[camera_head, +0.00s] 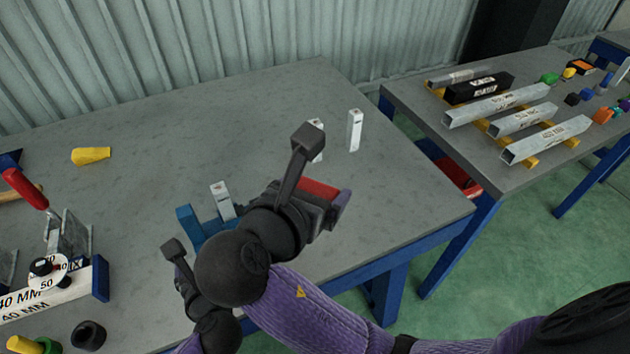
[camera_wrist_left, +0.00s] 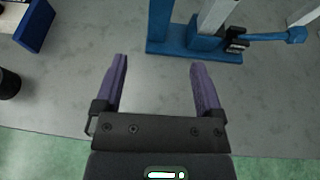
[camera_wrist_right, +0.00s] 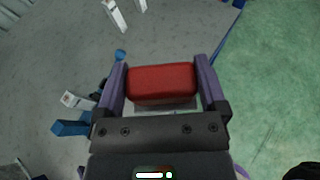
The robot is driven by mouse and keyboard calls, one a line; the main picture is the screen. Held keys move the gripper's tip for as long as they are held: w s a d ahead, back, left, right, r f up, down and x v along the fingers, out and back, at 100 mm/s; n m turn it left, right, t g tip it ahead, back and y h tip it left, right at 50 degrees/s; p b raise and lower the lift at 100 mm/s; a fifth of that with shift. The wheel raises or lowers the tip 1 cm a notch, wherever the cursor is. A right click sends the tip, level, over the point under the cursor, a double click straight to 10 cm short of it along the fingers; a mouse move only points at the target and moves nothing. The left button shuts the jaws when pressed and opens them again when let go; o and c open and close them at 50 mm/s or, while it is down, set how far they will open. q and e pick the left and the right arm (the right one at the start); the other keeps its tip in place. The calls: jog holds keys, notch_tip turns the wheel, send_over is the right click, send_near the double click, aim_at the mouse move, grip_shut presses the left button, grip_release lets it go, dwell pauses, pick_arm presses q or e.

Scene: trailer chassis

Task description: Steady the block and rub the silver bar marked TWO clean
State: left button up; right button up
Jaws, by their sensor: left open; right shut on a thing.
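My right gripper (camera_wrist_right: 160,70) is shut on a red block-shaped pad (camera_wrist_right: 162,82), which also shows in the head view (camera_head: 320,188) above the table. A silver bar (camera_head: 222,200) stands upright at the blue block (camera_head: 188,228), to the left of my right gripper. Two more upright silver bars, a farther one (camera_head: 354,130) and one partly behind my arm (camera_head: 318,140), stand toward the back. The marks on the bars are too small to read. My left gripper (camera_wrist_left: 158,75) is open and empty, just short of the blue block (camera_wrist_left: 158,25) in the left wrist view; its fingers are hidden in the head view.
A yellow piece (camera_head: 91,156) lies at the left back. A red-handled clamp (camera_head: 25,189), a white gauge marked 40 MM (camera_head: 50,300) and a dark ring (camera_head: 89,335) crowd the left. A second table (camera_head: 440,105) holds marked bars. The table's middle back is clear.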

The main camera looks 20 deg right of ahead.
aim_at(195, 233)
jog(key=shift+a+f+b, duration=0.1)
jog(key=shift+f+b, duration=0.2)
jog(key=shift+f, duration=0.45)
pick_arm(q)
jog(key=shift+w+a+f+b, duration=0.1)
jog(key=shift+f+b, duration=0.05)
jog(key=shift+f, duration=0.35)
jog(key=shift+w+f+b, duration=0.1)
jog(key=shift+f+b, duration=0.05)
jog(key=shift+f, duration=0.35)
pick_arm(e)
jog(key=shift+f, duration=0.35)
pick_arm(q)
jog(key=b+x, duration=1)
jog(key=shift+f, duration=0.2)
jog(key=shift+w+b, duration=0.45)
jog(key=shift+w, duration=0.2)
jog(key=shift+r, duration=0.1)
pick_arm(e)
notch_tip(195, 233, down, 12)
jog(key=shift+w, duration=0.2)
jog(key=shift+f, duration=0.1)
pick_arm(q)
grip_shut()
